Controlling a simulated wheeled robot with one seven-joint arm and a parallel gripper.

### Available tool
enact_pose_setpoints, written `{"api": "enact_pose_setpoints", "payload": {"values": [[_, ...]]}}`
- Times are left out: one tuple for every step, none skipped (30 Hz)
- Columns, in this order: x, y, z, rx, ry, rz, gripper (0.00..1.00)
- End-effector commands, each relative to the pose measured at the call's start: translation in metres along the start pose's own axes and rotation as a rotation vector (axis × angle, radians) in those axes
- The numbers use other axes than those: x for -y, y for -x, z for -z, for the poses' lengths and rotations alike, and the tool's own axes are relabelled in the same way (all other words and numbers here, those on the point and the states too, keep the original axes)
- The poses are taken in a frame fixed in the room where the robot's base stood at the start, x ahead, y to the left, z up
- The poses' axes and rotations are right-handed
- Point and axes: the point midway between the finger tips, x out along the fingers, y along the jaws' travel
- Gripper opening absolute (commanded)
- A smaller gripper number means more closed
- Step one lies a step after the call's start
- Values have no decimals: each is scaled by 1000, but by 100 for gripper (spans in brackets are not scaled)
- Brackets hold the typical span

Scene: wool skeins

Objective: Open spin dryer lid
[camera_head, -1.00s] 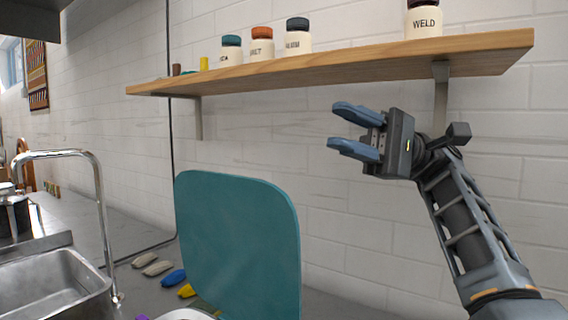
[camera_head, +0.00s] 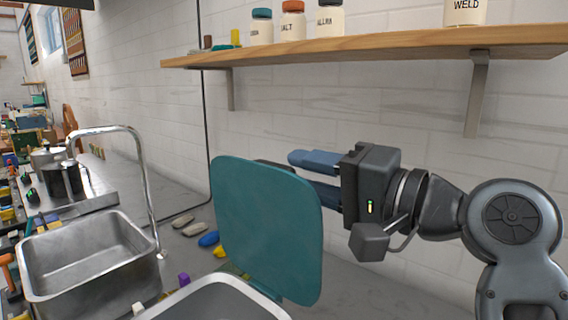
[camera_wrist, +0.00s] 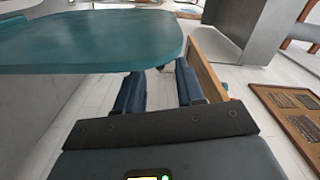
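The teal spin dryer lid (camera_head: 262,222) stands raised, nearly upright, on the counter in the head view. Below it is the pale metal rim of the dryer opening (camera_head: 215,290); the rest of the dryer is out of frame. My gripper (camera_head: 300,172) is behind the lid's upper right edge, and the lid hides part of its fingers. In the wrist view the lid (camera_wrist: 90,42) spans the upper left, and my gripper (camera_wrist: 160,85) shows two blue fingers set apart with nothing between them. Whether a finger touches the lid I cannot tell.
A wooden shelf (camera_head: 390,45) with several jars runs along the wall above my gripper. A steel sink (camera_head: 85,255) with a tall faucet (camera_head: 140,180) is at left. Several small skeins (camera_head: 208,239) lie on the counter behind the lid.

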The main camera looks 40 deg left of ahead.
Motion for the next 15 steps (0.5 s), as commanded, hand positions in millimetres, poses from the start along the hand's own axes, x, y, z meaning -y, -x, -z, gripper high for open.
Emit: {"api": "enact_pose_setpoints", "payload": {"values": [[1,-9,-1,4,-1,-1,38],[1,-14,-1,4,-1,-1,38],[1,-21,-1,4,-2,-1,38],[1,-25,-1,5,-2,-1,38],[1,-30,-1,5,-2,-1,38],[1,-35,-1,4,-2,-1,38],[1,-39,0,3,-2,-1,38],[1,-42,0,4,-2,-1,38],[0,-46,0,4,-2,-1,38],[0,-49,0,3,-2,-2,38],[0,-51,0,3,-2,-2,38],[0,-53,0,2,-2,-1,38],[0,-54,0,2,-1,-1,38],[0,-55,0,1,-1,-1,38],[0,-56,0,1,-1,-1,38]]}}
